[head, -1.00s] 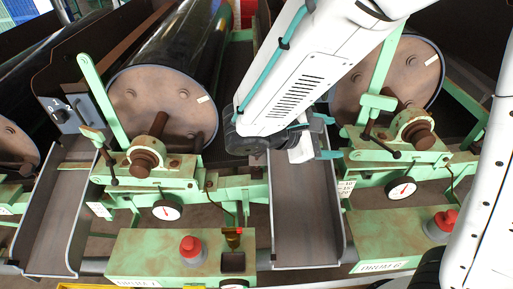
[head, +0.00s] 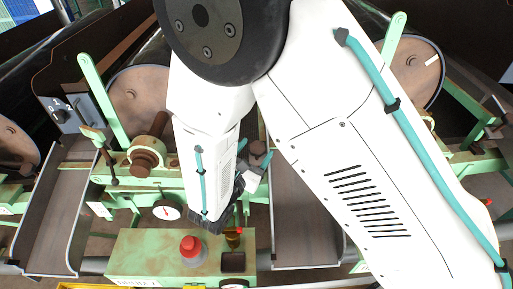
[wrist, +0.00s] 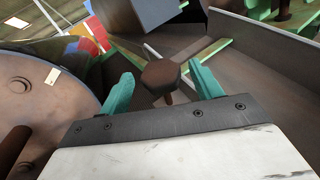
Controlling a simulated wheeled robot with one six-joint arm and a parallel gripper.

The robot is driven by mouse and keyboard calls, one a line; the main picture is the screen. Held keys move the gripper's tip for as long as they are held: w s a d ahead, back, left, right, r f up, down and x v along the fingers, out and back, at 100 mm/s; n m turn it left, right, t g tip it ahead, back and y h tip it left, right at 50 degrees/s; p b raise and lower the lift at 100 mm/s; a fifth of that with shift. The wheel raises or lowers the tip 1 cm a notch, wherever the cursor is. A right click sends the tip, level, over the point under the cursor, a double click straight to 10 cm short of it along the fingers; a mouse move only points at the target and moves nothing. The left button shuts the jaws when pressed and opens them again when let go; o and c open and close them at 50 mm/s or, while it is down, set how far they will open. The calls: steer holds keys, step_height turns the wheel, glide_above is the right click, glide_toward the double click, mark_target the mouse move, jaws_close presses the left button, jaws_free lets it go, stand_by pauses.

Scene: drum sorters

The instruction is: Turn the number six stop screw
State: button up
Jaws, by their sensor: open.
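A brown hexagonal screw head (wrist: 161,76) on a stem shows in the wrist view, lined up between the teal fingers of my gripper (wrist: 160,92). The fingers are open, one to each side of it. I cannot tell whether they touch it. In the head view my gripper (head: 250,172) is at the middle, above the left green control box, and a brown rounded end (head: 258,152) shows just beyond it. My arm hides much of the right-hand station. No number is readable on the screw.
The left green control box (head: 130,262) carries a red button (head: 192,250). A rusty drum end (wrist: 40,85) stands close on the left in the wrist view. Grey chutes (head: 50,220) (head: 300,215) flank the left station. A round gauge (head: 166,210) sits below its beam.

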steer(key=shift+x, duration=1)
steer(key=c, duration=1)
steer(key=shift+o, duration=0.2)
steer(key=shift+m+g+h, duration=0.3)
steer(key=shift+m+h, duration=0.1)
